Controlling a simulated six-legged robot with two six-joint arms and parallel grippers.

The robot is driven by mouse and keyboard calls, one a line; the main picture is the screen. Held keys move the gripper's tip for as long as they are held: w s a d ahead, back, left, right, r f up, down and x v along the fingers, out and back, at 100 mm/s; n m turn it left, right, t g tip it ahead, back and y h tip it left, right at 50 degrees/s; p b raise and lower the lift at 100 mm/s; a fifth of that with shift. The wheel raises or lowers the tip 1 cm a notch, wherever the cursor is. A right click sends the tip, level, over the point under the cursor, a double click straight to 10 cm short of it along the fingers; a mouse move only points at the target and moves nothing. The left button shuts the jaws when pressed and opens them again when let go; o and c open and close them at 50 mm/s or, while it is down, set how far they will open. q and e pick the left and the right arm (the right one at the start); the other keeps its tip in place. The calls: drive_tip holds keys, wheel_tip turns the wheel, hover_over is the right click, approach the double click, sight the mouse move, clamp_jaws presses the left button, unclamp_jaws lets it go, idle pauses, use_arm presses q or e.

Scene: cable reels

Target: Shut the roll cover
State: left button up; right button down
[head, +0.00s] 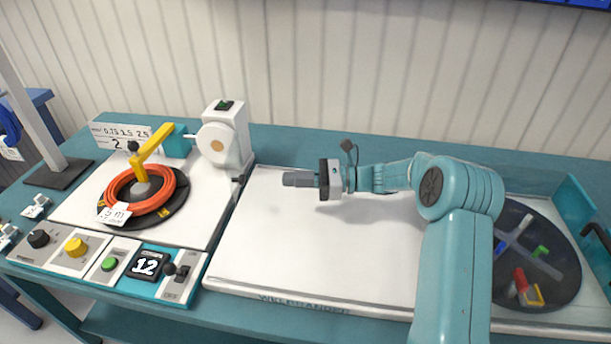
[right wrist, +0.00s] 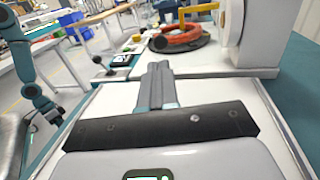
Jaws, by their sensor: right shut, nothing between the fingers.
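My right gripper (head: 287,179) is shut and empty, pointing left above the wide white panel (head: 310,245) in the middle of the bench. In the right wrist view its closed fingers (right wrist: 158,75) show over the same panel. A teal upright piece (head: 575,205) with a black bar handle (head: 597,238) stands at the far right end. It may belong to the roll cover, but I cannot tell for sure. My right arm hides part of the area between. My left gripper (right wrist: 50,112) hangs low at the left of the right wrist view, too small to read its fingers.
A round dark tray (head: 540,262) with coloured pieces lies right of my arm. Left are an orange cable coil (head: 140,190) on a reel, a white machine head (head: 224,140) and a control panel (head: 105,262). A ribbed wall (head: 300,70) stands behind.

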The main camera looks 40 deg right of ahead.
sight(245, 180)
drive_tip(key=x, duration=0.8)
drive_tip(key=shift+w+a+p, duration=0.1)
drive_tip(key=shift+w+p, duration=0.05)
drive_tip(key=shift+p, duration=0.2)
drive_tip(key=shift+a+f, duration=0.1)
drive_tip(key=shift+a, duration=0.15)
